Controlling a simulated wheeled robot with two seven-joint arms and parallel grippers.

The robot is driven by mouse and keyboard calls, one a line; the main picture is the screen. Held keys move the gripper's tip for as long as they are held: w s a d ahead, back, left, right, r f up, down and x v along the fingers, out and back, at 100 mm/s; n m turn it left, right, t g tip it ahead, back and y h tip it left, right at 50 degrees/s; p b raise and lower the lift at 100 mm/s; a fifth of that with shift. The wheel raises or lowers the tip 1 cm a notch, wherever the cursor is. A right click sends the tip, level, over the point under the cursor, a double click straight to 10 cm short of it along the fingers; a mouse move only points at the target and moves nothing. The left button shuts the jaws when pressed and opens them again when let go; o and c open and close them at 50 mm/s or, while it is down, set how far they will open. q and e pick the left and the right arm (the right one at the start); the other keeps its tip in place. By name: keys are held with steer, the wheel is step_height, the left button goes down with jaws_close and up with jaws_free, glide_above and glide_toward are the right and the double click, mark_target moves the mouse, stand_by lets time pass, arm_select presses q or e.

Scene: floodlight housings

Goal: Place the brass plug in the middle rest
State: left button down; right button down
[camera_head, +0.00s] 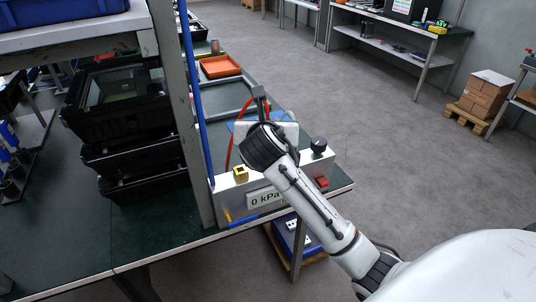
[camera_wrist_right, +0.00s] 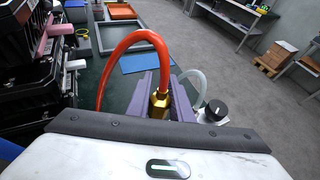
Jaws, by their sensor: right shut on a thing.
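The brass plug (camera_wrist_right: 159,104) is on the end of a red-orange hose (camera_wrist_right: 140,38) in the right wrist view. The purple-grey fingers of my right gripper (camera_wrist_right: 160,98) are shut around it. In the head view my right gripper (camera_head: 260,98) is over the green bench, behind the grey test box (camera_head: 226,190) with the "0 kPa" display. The plug is hidden there, and the red hose (camera_head: 231,148) curves beside the gripper. I cannot make out the middle rest in either view. My left gripper is not in view.
A brass fitting (camera_head: 241,174), a black knob (camera_head: 318,145) and a red button (camera_head: 322,182) are on the box. An orange tray (camera_head: 220,66) lies farther back. A blue post and grey upright stand left, beside black crates (camera_head: 118,100).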

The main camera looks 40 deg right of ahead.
step_height(320, 180, down, 7)
stand_by(0.4)
steer(key=shift+f, duration=0.2)
steer(key=c, duration=1.6)
jaws_free()
steer(key=v, duration=1.2)
steer(key=shift+a+r, duration=0.1)
steer(key=shift+r, duration=0.05)
